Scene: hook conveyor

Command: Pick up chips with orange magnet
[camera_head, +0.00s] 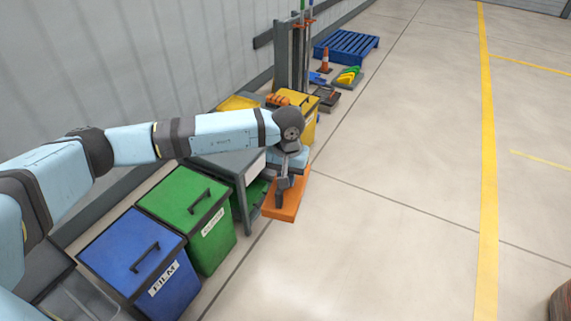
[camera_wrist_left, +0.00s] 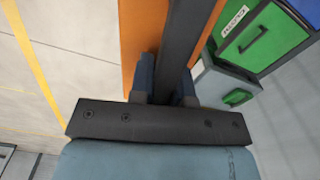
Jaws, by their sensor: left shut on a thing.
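The orange magnet (camera_head: 285,209) is a flat orange slab with a dark handle, hanging to the right of a grey bench. My left gripper (camera_head: 283,184) is shut on its handle and holds it out over the floor side of the bench. In the left wrist view the dark handle (camera_wrist_left: 181,45) runs between the two fingers of the gripper (camera_wrist_left: 166,88). The orange slab (camera_wrist_left: 140,35) shows beyond it. I cannot make out any chips. My right gripper is not in view.
A green bin (camera_head: 188,200) and a blue bin (camera_head: 132,255) stand left of the grey bench (camera_head: 243,190). A yellow bin (camera_head: 304,120), an orange cone (camera_head: 325,60) and a blue pallet (camera_head: 346,46) stand farther back.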

